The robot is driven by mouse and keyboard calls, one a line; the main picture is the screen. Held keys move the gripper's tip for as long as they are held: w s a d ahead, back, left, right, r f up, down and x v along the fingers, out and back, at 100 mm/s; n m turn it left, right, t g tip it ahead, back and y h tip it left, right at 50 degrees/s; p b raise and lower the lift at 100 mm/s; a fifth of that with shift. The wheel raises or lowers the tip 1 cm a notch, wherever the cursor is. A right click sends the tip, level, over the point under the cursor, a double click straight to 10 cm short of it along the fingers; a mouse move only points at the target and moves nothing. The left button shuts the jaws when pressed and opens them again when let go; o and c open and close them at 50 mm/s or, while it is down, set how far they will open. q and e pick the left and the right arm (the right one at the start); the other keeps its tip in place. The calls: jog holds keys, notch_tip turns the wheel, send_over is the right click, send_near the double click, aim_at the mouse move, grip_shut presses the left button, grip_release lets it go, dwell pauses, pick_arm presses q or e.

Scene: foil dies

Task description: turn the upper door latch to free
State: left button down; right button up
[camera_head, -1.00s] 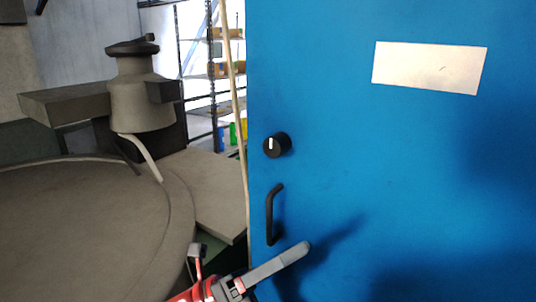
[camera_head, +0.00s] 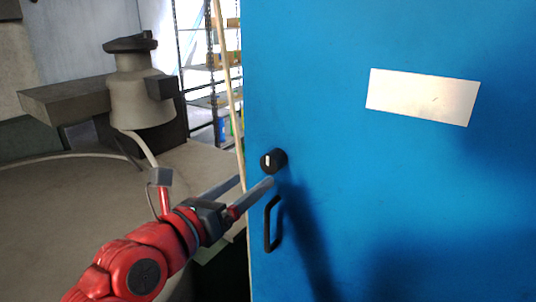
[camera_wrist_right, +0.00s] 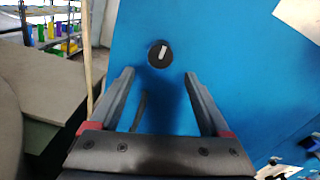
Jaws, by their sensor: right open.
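The upper latch is a round black knob (camera_head: 273,160) with a white mark, on the blue door (camera_head: 330,120) near its left edge. In the head view its white mark stands about upright. The knob also shows in the right wrist view (camera_wrist_right: 160,54), beyond the fingertips and between their lines. My right gripper (camera_head: 254,182) is open and empty, just below and left of the knob; its fingers (camera_wrist_right: 158,75) are spread wide. No contact with the knob shows. My left gripper is not in view.
A black pull handle (camera_head: 271,223) is on the door below the knob, close under my right gripper. A pale label plate (camera_head: 422,97) is at the upper right of the door. A large grey machine (camera_head: 140,90) stands at the left, with shelves (camera_head: 208,70) behind.

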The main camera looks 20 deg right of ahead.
aim_at(268, 167)
jog(key=p+x, duration=0.1)
jog(key=x, duration=0.2)
jog(key=p+x, duration=0.1)
jog(key=x, duration=0.2)
jog(key=shift+d+r+p, duration=0.1)
jog(key=shift+r+p, duration=0.1)
jog(key=shift+p, duration=0.1)
jog(key=shift+w+d+f, duration=0.15)
jog(key=shift+w+d, duration=0.25)
jog(key=shift+d, duration=0.05)
